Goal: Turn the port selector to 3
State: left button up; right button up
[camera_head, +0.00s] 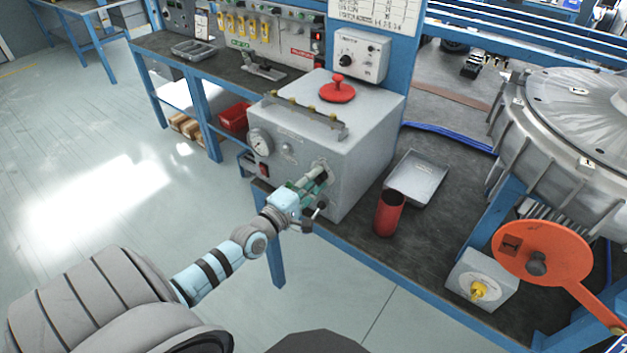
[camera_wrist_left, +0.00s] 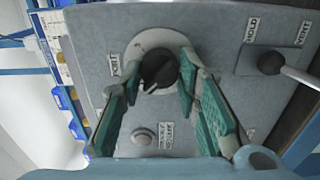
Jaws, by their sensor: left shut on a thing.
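A black round knob (camera_wrist_left: 158,70) on a pale disc sits on the front panel of the grey box (camera_head: 361,140). I take it as the port selector; its number marks are not readable here. My left gripper (camera_head: 316,178) reaches that panel from the left. In the left wrist view its green fingers (camera_wrist_left: 160,78) are shut on the knob, one on each side, and partly cover the disc. In the head view the gripper hides the knob. The right gripper is not in view.
A lever with a dark hub (camera_wrist_left: 271,62) stands beside the knob, near HOLD and VENT labels. A gauge (camera_head: 260,142) is left on the box. A red cup (camera_head: 388,214) and a grey tray (camera_head: 417,177) stand right of it. A yellow-knobbed box (camera_head: 482,279) is farther right.

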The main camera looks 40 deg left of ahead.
pick_arm(q)
jog(key=shift+m, duration=0.3)
jog(key=m, duration=0.4)
jog(key=shift+p, duration=0.4)
jog(key=m+p, duration=0.1)
jog(key=m, duration=0.4)
jog(key=m+p, duration=0.1)
jog(key=m, duration=0.3)
jog(key=shift+p, duration=0.3)
jog(key=shift+f+m+p, duration=0.1)
jog(key=shift+m+p, duration=0.7)
jog(key=shift+m, duration=1.3)
jog(key=o, duration=1.2)
jog(key=shift+c, duration=0.2)
